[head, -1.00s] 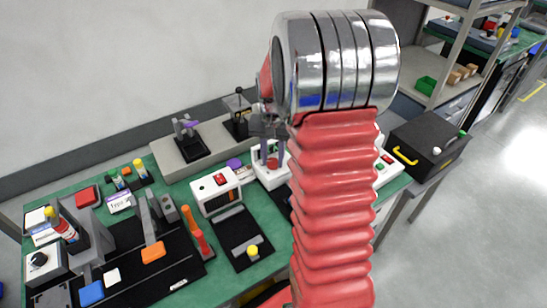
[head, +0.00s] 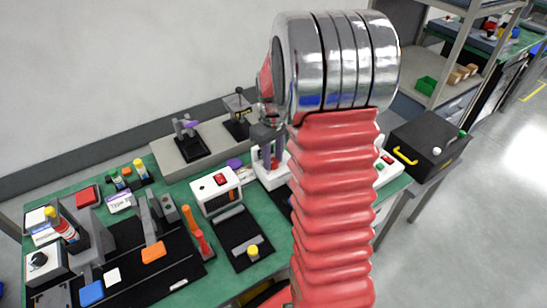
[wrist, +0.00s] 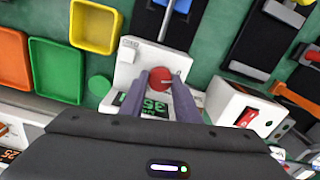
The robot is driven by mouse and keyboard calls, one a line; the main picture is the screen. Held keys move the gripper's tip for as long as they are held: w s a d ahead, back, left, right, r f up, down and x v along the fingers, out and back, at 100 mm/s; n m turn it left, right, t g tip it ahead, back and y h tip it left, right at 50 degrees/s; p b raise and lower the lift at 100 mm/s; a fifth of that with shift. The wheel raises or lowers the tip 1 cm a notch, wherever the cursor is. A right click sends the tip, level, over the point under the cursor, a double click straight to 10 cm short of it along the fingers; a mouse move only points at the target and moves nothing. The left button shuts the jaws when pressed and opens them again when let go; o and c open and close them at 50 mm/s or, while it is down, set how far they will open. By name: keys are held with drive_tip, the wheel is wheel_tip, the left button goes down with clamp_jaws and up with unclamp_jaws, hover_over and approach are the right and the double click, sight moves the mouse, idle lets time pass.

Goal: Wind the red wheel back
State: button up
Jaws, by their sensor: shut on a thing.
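The red wheel (wrist: 157,80) sits on a white device (wrist: 127,62) with a green digital display (wrist: 150,104) in the wrist view. My gripper (wrist: 160,76) reaches over the device, its two purple-grey fingers shut on the red wheel, one on each side. In the head view my gripper (head: 268,158) points down at the white device (head: 272,177) beside my red arm. The wheel is largely hidden there by the fingers, and my arm covers part of the bench behind.
A white box with a red switch (head: 215,191) stands left of the device. A black panel with a yellow knob (head: 243,240) lies in front of it. A black case with a yellow handle (head: 428,147) stands at the right. Coloured bins, one yellow (wrist: 96,26), show in the wrist view.

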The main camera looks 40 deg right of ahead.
sight(273, 161)
drive_tip(key=shift+n, duration=1.3)
drive_tip(key=o, duration=0.8)
drive_tip(key=shift+c, duration=0.2)
drive_tip(key=shift+r, duration=0.1)
wheel_tip(273, 161, up, 14)
drive_tip(key=shift+f, duration=0.2)
